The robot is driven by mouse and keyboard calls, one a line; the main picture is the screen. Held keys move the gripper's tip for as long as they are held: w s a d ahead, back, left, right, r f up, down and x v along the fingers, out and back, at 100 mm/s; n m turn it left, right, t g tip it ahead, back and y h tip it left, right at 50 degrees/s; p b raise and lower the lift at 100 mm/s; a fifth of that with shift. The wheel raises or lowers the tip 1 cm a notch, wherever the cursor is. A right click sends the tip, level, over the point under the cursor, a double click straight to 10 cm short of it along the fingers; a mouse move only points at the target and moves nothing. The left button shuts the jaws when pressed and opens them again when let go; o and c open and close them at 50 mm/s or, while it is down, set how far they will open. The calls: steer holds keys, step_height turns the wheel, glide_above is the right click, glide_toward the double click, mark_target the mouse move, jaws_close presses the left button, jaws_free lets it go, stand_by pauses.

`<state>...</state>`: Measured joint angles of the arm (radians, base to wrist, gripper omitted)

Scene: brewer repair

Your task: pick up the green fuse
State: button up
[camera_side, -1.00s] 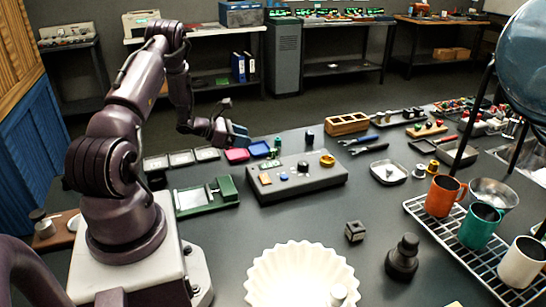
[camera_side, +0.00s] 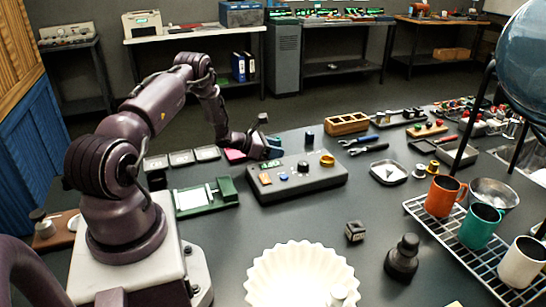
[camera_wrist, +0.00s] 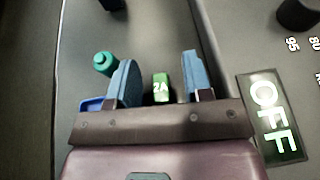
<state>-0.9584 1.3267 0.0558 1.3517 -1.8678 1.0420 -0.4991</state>
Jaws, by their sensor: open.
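The green fuse (camera_wrist: 161,88), marked "2A", shows in the wrist view between the two blue fingertips of my gripper (camera_wrist: 160,82). Gaps show on both sides of it, so the jaws are open and not closed on it. Its lower end is hidden behind the gripper body. In the side view my gripper (camera_side: 270,149) is low, just behind the grey control box (camera_side: 300,182), and largely hides the fuse there. A teal-green cylinder (camera_wrist: 104,63) stands just outside the left fingertip in the wrist view.
The control box's lit "OFF" display (camera_wrist: 273,115) is close to the right of my gripper in the wrist view. A blue tray (camera_wrist: 91,104) edge shows at the left finger.

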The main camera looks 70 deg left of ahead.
steer(key=shift+w+f, duration=0.15)
steer(key=shift+w, duration=0.25)
steer(key=shift+c, duration=0.4)
jaws_close()
